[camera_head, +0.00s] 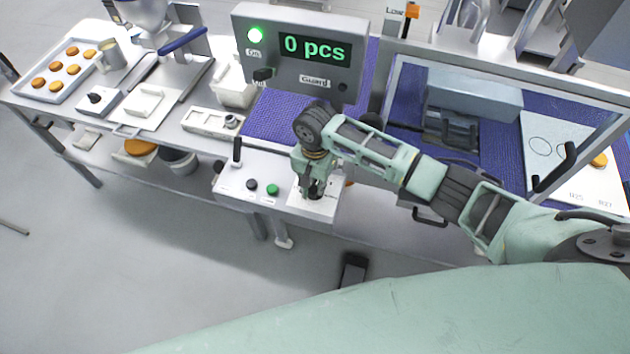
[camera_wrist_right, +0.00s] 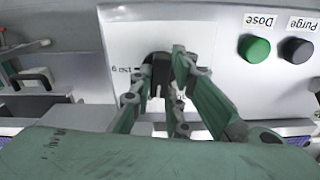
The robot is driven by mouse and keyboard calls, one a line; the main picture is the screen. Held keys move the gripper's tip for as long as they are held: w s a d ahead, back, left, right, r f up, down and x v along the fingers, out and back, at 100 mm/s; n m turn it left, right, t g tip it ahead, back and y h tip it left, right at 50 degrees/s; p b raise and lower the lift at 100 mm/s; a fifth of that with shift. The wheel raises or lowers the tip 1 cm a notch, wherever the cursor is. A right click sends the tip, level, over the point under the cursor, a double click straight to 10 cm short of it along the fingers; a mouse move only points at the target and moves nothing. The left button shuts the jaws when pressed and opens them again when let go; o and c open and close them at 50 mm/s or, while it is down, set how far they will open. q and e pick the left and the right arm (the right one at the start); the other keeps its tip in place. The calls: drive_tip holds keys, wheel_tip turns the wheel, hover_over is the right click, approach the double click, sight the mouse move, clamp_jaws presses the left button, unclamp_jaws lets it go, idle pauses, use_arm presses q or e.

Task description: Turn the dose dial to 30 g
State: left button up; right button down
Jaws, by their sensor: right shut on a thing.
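The dose dial (camera_wrist_right: 158,68) is a dark knob on a white scale plate (camera_head: 302,203) at the right end of the machine's front panel. My right gripper (camera_head: 314,190) reaches down onto it in the head view. In the right wrist view the fingers of my right gripper (camera_wrist_right: 165,75) are shut on the dial. The fingers hide most of the dial, and I cannot read which mark it points to. My left gripper is not in view.
Green Dose button (camera_head: 272,190) and black Purge button (camera_head: 251,184) sit left of the dial. A tray (camera_head: 50,88) of filled rounds lies far left. A clear-sided guard frame (camera_head: 397,75) stands right.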

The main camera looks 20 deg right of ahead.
sight(315, 187)
drive_tip(key=n, duration=0.3)
drive_tip(key=shift+n, duration=2.1)
drive_tip(key=c, duration=1.7)
unclamp_jaws()
drive_tip(key=shift+r, duration=0.1)
wheel_tip(315, 187, up, 7)
drive_tip(key=shift+r, duration=0.15)
